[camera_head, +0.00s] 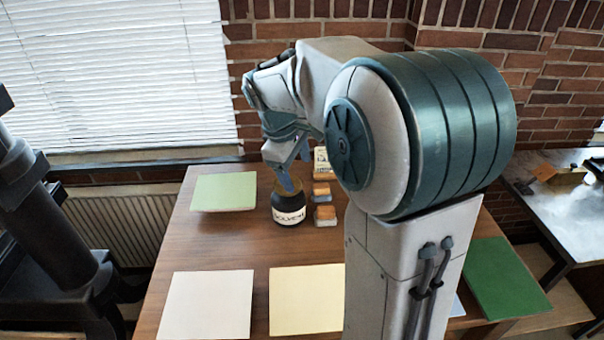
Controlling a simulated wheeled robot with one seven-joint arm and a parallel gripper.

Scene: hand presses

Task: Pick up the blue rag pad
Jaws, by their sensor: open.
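I cannot make out a blue rag pad for certain. Small blocks stand in a row on the table, among them a front block (325,215) and a middle block (321,190), both with orange-brown tops and paler, greyish sides. My gripper (288,178) points down just above or behind the dark solvent jar (289,206), left of the blocks. It is open, and nothing shows between its fingers. My arm hides part of the table to the right of the blocks.
The wooden table (235,240) bears a light green sheet (224,191), a whitish sheet (207,305), a cream sheet (306,300) and a dark green sheet (503,278). A pale yellow box (321,160) stands behind the blocks. A dark machine (50,230) stands at left.

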